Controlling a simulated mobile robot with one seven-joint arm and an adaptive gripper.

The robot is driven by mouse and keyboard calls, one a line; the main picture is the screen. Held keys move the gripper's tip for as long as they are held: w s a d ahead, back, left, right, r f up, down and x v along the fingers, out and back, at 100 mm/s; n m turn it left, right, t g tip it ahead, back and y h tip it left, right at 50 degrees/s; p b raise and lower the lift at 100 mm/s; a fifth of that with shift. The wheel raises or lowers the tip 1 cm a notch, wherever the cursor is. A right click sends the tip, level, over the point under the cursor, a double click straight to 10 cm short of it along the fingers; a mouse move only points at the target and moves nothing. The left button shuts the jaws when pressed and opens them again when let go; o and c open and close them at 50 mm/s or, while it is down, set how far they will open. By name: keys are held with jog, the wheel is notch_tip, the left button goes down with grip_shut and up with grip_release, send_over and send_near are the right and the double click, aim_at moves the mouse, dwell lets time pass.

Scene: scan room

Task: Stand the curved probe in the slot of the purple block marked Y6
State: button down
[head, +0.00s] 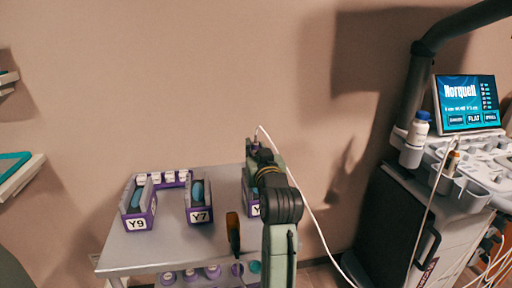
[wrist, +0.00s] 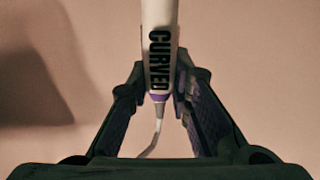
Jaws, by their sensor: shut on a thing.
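In the wrist view, the curved probe (wrist: 160,50) is a white handle lettered CURVED, with a purple ring and a cable at its near end. My gripper (wrist: 160,75) is shut on it, one finger on each side. In the head view, my gripper (head: 257,160) is above the right part of the grey table, mostly hidden by my arm. A purple block (head: 248,197) stands there behind my arm. Only the start of its label, a Y, shows, so I cannot read its number. Its slot is hidden.
Purple blocks Y9 (head: 138,209) and Y7 (head: 200,205) stand on the table (head: 165,248), each holding a teal thing. A low purple rack (head: 172,180) is behind them. An orange-brown handle (head: 233,233) is at the front edge. A cart with a screen (head: 467,102) stands right.

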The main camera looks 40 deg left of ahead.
jog(key=shift+f, duration=0.4)
dwell(0.8)
jog(key=c, duration=1.4)
grip_release()
jog(key=shift+f, duration=0.1)
jog(key=v, duration=1.2)
